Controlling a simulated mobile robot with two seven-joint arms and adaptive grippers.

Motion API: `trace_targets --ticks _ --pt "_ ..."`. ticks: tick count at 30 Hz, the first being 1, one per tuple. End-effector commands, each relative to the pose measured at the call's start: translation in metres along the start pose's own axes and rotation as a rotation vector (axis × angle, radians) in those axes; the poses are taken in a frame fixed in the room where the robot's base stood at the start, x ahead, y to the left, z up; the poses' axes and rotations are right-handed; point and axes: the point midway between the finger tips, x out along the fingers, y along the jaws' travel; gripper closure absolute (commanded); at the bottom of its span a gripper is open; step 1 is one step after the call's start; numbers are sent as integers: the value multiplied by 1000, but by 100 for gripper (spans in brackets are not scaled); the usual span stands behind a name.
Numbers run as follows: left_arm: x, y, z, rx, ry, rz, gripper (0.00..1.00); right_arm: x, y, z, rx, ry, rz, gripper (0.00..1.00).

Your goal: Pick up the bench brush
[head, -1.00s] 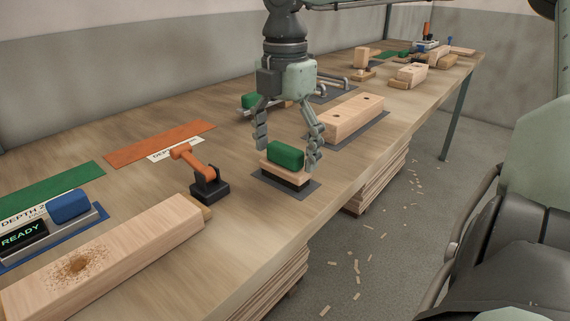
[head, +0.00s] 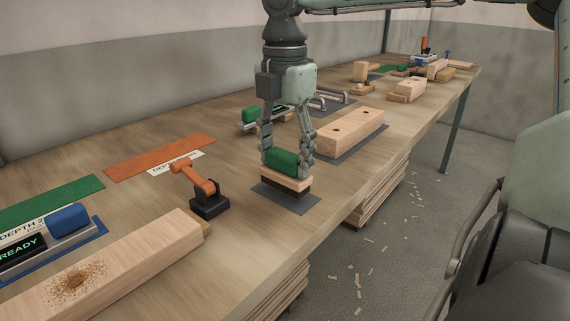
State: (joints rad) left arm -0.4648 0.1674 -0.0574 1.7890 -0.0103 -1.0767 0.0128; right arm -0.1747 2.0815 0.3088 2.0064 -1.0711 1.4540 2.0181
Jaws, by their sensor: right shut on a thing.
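The bench brush (head: 286,182) has a green grip, a pale wooden block and dark bristles. It is upright over a grey mat (head: 288,205) near the front edge of the workbench. My right gripper (head: 287,166) points down from above, its fingers shut on the green grip from both sides. The bristles are at or just above the mat; I cannot tell whether they touch it. My left gripper is out of view.
A drilled wooden block (head: 348,132) lies just behind the brush. An orange-handled tool on a black base (head: 209,203) stands to the left, near a long dusty wooden block (head: 120,258). Bare bench (head: 235,170) lies between tool and brush.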

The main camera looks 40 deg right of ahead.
Motion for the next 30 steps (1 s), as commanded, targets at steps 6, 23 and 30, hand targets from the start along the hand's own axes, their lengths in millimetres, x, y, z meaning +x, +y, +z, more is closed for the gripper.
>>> trace_targets --ticks 6,23,30 --pt "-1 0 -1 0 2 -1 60 -44 1 0 1 -3 6 72" --pt "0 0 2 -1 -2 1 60 -153 0 0 0 -1 1 72" --pt "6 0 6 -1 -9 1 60 -164 0 0 -2 1 1 72"
